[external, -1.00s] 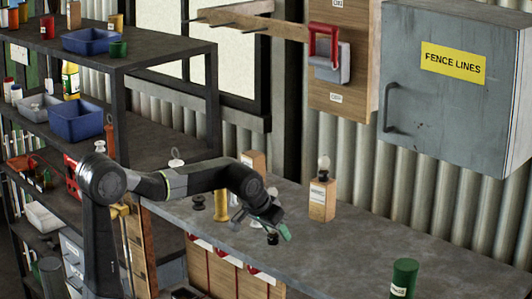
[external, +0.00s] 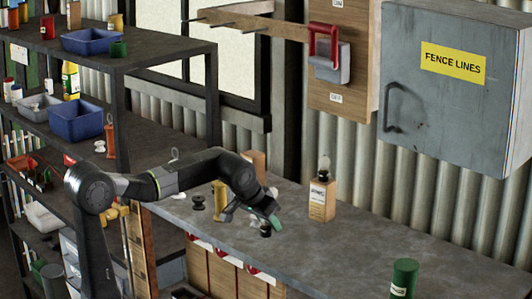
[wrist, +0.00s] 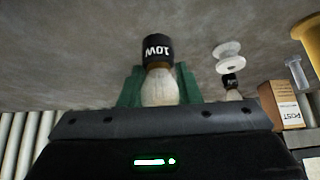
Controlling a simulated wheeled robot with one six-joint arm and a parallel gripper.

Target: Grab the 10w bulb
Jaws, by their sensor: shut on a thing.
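The 10W bulb (wrist: 158,70) has a black base marked 10W and a pale glass body. In the wrist view its glass sits between the two green fingers of my gripper (wrist: 159,88), which is shut on it. In the external view my gripper (external: 266,214) is over the grey bench, with the bulb's black base (external: 265,231) showing below the fingers. The bulb's glass is mostly hidden there. A second bulb with a dark base (wrist: 232,84) appears further off in the wrist view; its marking is too small to read.
A grey cabinet (external: 440,120) hangs behind. The bench's front middle is clear.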

